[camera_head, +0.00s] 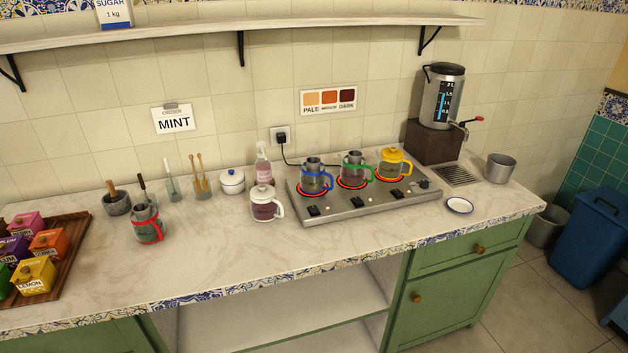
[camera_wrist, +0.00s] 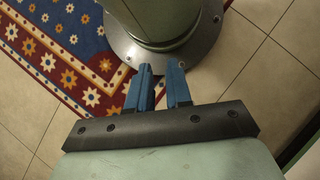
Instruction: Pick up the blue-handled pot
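The blue-handled pot (camera_head: 311,180) stands upright on the left burner of the stove in the head view. It has a grey top, a see-through body and a blue band, with its blue handle (camera_head: 329,180) on the right side. A red ring glows under it. My gripper (camera_wrist: 160,82) shows only in the wrist view, with its two blue fingers apart and nothing between them. It is over the floor, near my base and a patterned rug, away from the counter. The pot is not in the wrist view.
On the stove (camera_head: 357,208), a green-handled pot (camera_head: 354,168) and a yellow-lidded pot (camera_head: 393,163) stand right of it. A white-handled jug (camera_head: 264,204) and a pink bottle (camera_head: 263,166) stand left. A shelf (camera_head: 240,30) runs above. The counter front is clear.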

